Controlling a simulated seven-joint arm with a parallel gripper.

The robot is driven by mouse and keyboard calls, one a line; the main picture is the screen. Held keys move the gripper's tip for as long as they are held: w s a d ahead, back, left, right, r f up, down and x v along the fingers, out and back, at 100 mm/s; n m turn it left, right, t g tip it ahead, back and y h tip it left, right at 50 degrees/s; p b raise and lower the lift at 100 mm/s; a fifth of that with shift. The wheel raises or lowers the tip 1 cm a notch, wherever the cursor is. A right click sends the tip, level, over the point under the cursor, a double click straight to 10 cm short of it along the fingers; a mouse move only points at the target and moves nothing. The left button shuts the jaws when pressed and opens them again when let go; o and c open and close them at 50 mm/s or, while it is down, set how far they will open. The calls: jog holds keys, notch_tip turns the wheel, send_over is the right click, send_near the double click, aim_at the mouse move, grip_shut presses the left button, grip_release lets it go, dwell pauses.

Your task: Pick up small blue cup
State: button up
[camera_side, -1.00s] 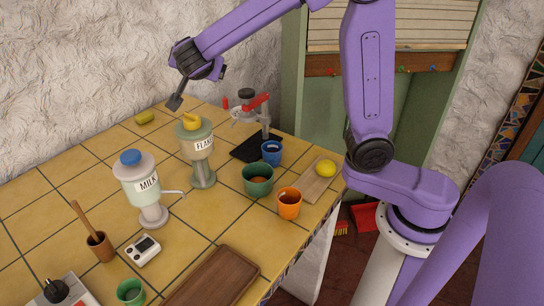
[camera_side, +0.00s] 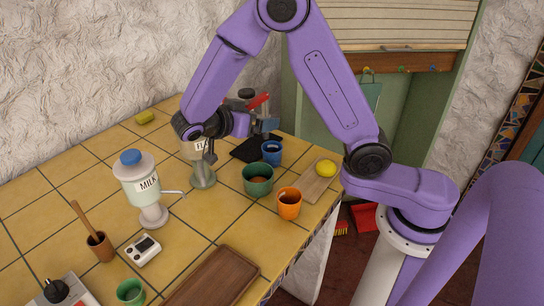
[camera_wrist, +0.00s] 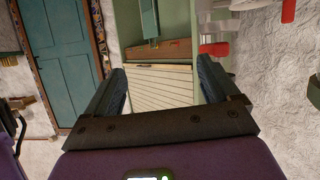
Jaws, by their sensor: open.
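The small blue cup (camera_side: 271,153) stands upright on the yellow tiled counter (camera_side: 194,231) in the side view, beside a black mat. The cup does not show in the wrist view.
A green cup (camera_side: 258,181) and an orange cup (camera_side: 289,204) stand near the blue cup. A lemon (camera_side: 325,168) lies on a board. The Flakes dispenser (camera_side: 203,173) is partly hidden by my arm. The milk dispenser (camera_side: 142,187) stands left.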

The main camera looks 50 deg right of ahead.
send_near(278, 148)
jog(key=shift+x, duration=2.4)
jog(key=shift+r, duration=0.1)
jog(key=c, duration=1.2)
